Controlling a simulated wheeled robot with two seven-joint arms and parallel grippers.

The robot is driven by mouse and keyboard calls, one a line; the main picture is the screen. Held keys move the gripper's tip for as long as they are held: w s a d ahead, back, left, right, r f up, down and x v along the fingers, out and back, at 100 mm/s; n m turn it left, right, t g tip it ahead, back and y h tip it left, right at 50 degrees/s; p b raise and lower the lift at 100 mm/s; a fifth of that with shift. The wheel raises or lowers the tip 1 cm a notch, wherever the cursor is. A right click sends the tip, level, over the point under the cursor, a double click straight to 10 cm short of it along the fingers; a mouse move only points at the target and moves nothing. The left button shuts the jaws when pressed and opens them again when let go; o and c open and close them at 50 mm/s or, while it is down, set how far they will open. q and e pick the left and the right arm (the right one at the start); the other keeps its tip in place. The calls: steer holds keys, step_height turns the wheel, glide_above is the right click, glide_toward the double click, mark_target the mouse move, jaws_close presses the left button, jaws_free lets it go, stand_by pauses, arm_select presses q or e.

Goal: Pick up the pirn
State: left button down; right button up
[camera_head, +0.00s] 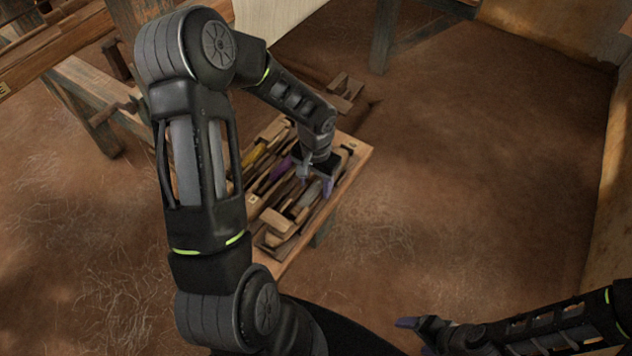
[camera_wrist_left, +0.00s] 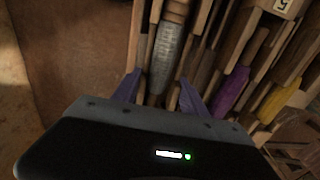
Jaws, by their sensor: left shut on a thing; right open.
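A pirn wound with grey thread (camera_wrist_left: 165,58) lies lengthwise between wooden slats in the left wrist view, its wooden end toward the top. My left gripper (camera_wrist_left: 158,92) has its purple fingers on either side of the pirn's lower part and is shut on it. In the head view my left gripper (camera_head: 302,178) reaches down into the wooden tray on the small table (camera_head: 352,150), and the arm partly hides the tray. My right gripper (camera_head: 412,335) is open and empty at the bottom right, above the floor.
A purple pirn (camera_wrist_left: 231,90) and a yellow pirn (camera_wrist_left: 277,101) lie in neighbouring slots, with wooden dividers close around my left fingers. Loom timbers (camera_head: 95,85) stand at the upper left. The earthen floor (camera_head: 480,160) to the right is clear.

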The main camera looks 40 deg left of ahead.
mark_target(318, 182)
arm_select(q)
steer(key=shift+f+b, duration=0.3)
steer(key=c, duration=0.6)
jaws_free()
steer(key=shift+r, duration=0.15)
step_height(318, 182, up, 7)
steer(key=shift+w+d+f, duration=0.15)
steer(key=shift+r, duration=0.55)
steer(key=shift+o, duration=0.4)
